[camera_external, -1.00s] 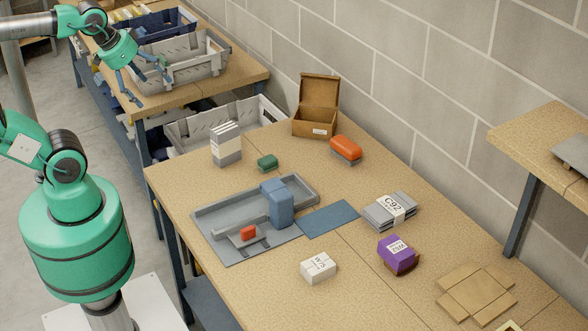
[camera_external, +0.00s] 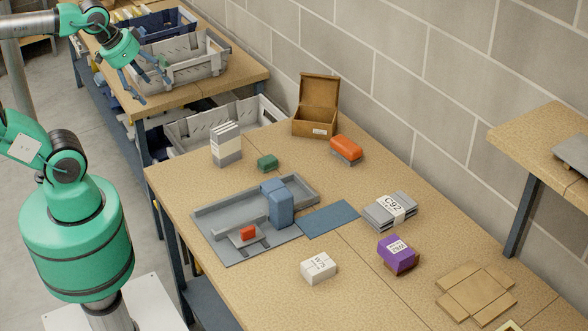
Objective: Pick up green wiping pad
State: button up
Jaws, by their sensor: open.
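A small green pad (camera_external: 267,163) lies on the wooden table, behind the grey tray and right of a white and grey stack. It is the only loose green item I see on this table, and its fine detail is too small to tell. My gripper (camera_external: 152,88) is open and empty at the upper left, in the air in front of the grey bins on the far table. It is well to the left of and above the green pad, apart from it. Nothing hides the pad.
A grey tray (camera_external: 212,221) with a blue block (camera_external: 279,206) stands in front of the pad. A white and grey stack (camera_external: 226,145), an open cardboard box (camera_external: 314,122) and an orange-topped block (camera_external: 346,149) stand around it. A blue mat (camera_external: 329,219) lies flat.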

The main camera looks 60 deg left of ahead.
jog(key=w+f+m+g, duration=0.15)
jog(key=w+m, duration=0.35)
jog(key=w, duration=0.6)
jog(key=m+g, duration=0.4)
jog(key=m, duration=0.8)
send_over(267, 158)
notch_tip(267, 158, down, 24)
jog(key=shift+d+f+p, duration=0.1)
jog(key=shift+f+p, duration=0.1)
jog(key=shift+p, duration=0.15)
jog(key=shift+f, duration=0.1)
jog(key=shift+f+b, duration=0.6)
jog(key=shift+f, duration=3.6)
